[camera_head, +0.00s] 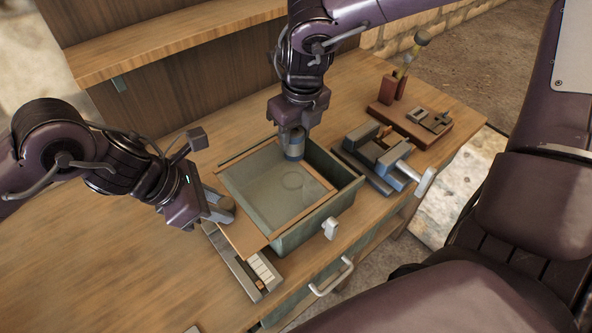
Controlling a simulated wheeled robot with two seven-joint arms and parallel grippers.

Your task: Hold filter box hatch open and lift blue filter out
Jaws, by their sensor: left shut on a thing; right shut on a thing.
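The filter box (318,222) is a grey-green open-topped box with a small latch on its front. Its hatch (262,192), a clear pane in a wooden frame, lies over the left and middle of the opening and overhangs the left side. My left gripper (224,208) is shut at the left edge of the hatch; its fingertips are partly hidden. My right gripper (291,134) points down at the back of the box, shut on a small blue cylinder-like piece, the blue filter (294,149). The filter's lower end is at the hatch's back edge; whether it touches is unclear.
A blue-grey vise-like tool (377,158) stands right of the box. A reddish-brown board with small parts (415,122) lies behind it. A long tray with pale blocks (262,271) lies in front-left. The left of the wooden table (110,265) is clear; a shelf (180,40) stands behind.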

